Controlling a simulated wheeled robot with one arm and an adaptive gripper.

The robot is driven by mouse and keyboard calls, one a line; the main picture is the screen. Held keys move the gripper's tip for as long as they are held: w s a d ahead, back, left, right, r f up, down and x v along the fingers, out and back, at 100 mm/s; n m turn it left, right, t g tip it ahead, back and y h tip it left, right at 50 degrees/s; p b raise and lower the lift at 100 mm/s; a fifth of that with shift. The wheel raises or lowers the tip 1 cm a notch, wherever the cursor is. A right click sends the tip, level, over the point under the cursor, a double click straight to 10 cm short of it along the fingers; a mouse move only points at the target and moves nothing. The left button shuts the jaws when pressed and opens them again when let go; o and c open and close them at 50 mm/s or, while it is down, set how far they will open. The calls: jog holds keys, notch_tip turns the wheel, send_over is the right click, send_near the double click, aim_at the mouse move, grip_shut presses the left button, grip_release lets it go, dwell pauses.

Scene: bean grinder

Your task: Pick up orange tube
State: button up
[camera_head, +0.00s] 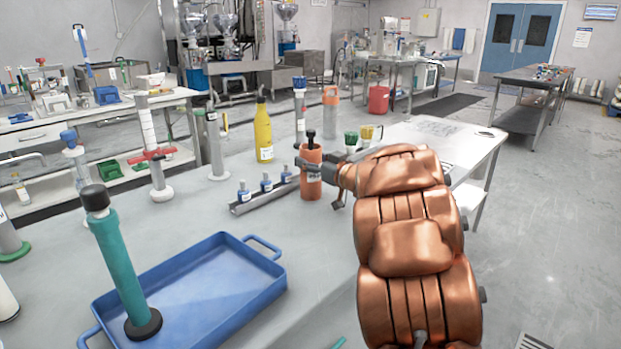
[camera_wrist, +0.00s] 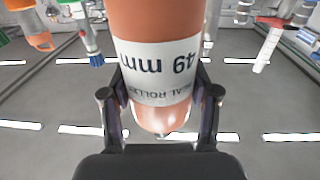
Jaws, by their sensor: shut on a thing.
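The orange tube (camera_head: 311,183) stands upright beyond the blue tray in the head view, with a dark cap or handle on top. In the wrist view the orange tube (camera_wrist: 155,25) fills the middle, with a white label reading "49 mm" upside down. My gripper (camera_head: 318,168) reaches it from the right. In the wrist view my gripper (camera_wrist: 161,85) has one finger on each side of the tube at the label and is shut on it. I cannot tell whether the tube's base touches the table.
A grey rack (camera_head: 262,196) with small blue-topped items lies just left of the tube. A yellow bottle (camera_head: 263,135) stands behind it. A blue tray (camera_head: 200,290) with a teal tube (camera_head: 118,265) is in front. Green (camera_head: 351,140) and yellow (camera_head: 367,132) cups are behind the arm.

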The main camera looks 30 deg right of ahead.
grip_shut()
jog(key=shift+r, duration=0.1)
